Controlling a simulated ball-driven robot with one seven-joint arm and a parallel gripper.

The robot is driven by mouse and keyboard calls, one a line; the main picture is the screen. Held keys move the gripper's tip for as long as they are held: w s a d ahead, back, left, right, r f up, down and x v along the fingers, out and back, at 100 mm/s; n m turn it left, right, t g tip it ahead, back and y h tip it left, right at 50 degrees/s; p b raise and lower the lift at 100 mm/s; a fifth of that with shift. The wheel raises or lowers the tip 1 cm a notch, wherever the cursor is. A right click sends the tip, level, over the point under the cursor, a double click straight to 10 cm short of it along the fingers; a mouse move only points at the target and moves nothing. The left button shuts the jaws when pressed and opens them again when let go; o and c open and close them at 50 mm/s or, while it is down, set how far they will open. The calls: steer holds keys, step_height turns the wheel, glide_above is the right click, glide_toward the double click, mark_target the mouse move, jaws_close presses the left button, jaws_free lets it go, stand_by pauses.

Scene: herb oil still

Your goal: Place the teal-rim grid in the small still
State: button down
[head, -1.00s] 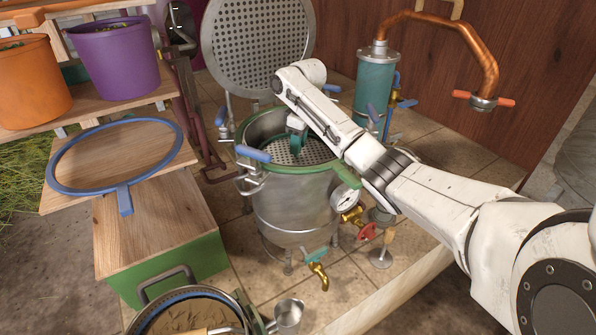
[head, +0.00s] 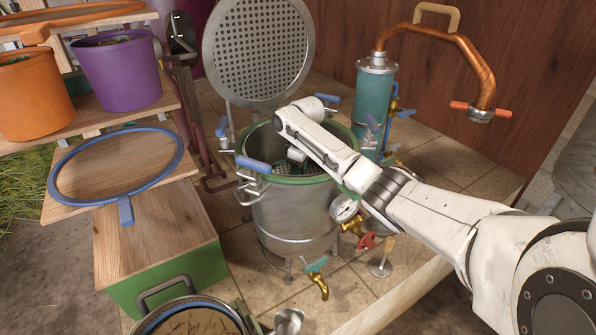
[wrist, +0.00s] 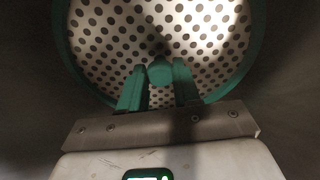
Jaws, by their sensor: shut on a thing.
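The small still (head: 293,217) is a steel pot with a green rim and blue clamp handles, standing on the tiled floor. My arm reaches over its rim, and my gripper (head: 296,154) is down inside its mouth. In the wrist view the teal-rim grid (wrist: 88,42) is a pale perforated disc with a teal edge. Dark walls surround the grid there. Part of the grid shows inside the pot in the head view (head: 285,168). Whether it touches a support below cannot be told.
A large perforated disc (head: 258,50) stands upright behind the still. A teal column (head: 374,98) with a copper pipe (head: 462,45) is at the back right. A blue ring (head: 60,178) lies on a wooden shelf at left, below purple (head: 118,72) and orange (head: 35,98) buckets.

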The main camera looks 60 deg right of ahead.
steer(key=shift+f, duration=0.4)
steer(key=c, duration=0.8)
jaws_free()
step_height(320, 180, up, 13)
steer(key=s+b, duration=0.1)
steer(key=shift+s+b, duration=0.2)
steer(key=shift+b, duration=0.15)
